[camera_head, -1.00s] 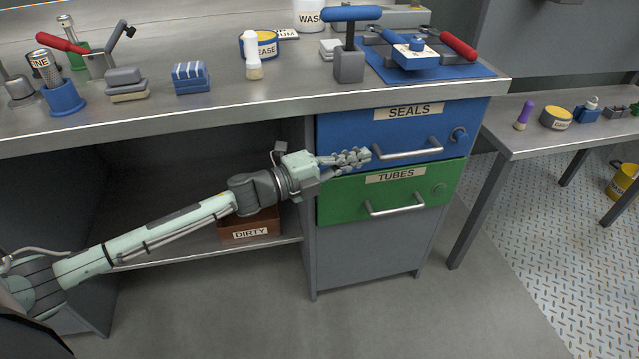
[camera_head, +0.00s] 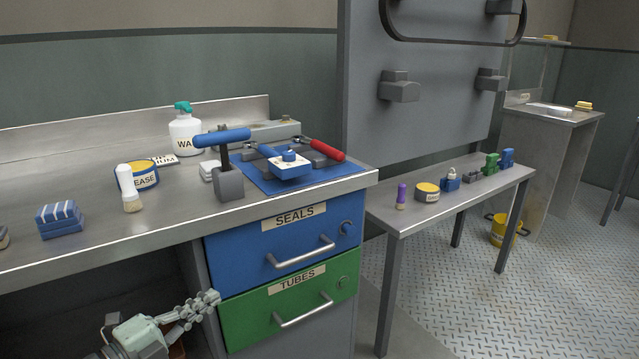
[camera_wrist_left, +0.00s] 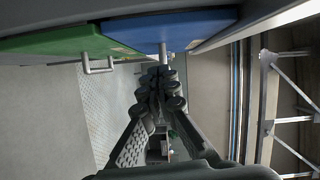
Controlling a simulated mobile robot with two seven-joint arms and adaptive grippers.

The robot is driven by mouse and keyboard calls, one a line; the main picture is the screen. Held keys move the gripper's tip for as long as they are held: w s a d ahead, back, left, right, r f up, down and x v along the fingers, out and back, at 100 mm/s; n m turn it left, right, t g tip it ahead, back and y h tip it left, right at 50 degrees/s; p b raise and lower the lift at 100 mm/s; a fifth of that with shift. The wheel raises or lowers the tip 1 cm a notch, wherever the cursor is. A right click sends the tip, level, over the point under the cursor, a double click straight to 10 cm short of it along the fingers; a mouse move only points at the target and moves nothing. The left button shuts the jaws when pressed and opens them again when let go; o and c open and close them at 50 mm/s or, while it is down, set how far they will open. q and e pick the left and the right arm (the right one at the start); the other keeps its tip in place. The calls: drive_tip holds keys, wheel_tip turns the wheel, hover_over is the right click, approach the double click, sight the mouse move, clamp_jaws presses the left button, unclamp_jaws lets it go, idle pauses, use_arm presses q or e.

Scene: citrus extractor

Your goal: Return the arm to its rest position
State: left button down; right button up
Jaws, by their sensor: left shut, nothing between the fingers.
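My left gripper (camera_head: 204,303) is at the bottom of the head view, in front of the cabinet, near the left edge of the green TUBES drawer (camera_head: 250,315). Its fingers are together and hold nothing. In the left wrist view the closed fingers (camera_wrist_left: 160,85) point ahead past the drawer fronts. The blue SEALS drawer (camera_head: 240,250) and the green drawer look shut. Most of my left arm is below the head view's edge. My right gripper is not in view.
The metal workbench (camera_head: 100,220) carries a spray bottle (camera_head: 186,138), a grease tub (camera_head: 145,176), a brush (camera_head: 128,185), a blue block (camera_head: 60,222) and a blue mat (camera_head: 255,180) with tools. A side table (camera_head: 410,212) with small items stands right.

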use_arm(q)
drive_tip(key=s+a+f+n+g+y, duration=0.1)
drive_tip(key=s+a+f+n+y, duration=0.15)
drive_tip(key=f+n+y, duration=0.35)
drive_tip(key=s+a+f+n+g+y, duration=0.2)
drive_tip(key=a+f+n+y, duration=0.1)
drive_tip(key=f+n, duration=0.5)
drive_tip(key=s+d+f+n+g, duration=0.2)
drive_tip(key=s+f+n+g, duration=0.1)
drive_tip(key=s+f, duration=0.4)
drive_tip(key=s+d+f+n+g+y, duration=0.1)
drive_tip(key=s+f+n+g, duration=0.3)
drive_tip(key=s, duration=0.7)
wheel_tip(320, 180, down, 3)
drive_tip(key=shift+s+d+f+g, duration=0.1)
drive_tip(key=shift+s+d+g, duration=0.3)
drive_tip(key=shift+g, duration=0.8)
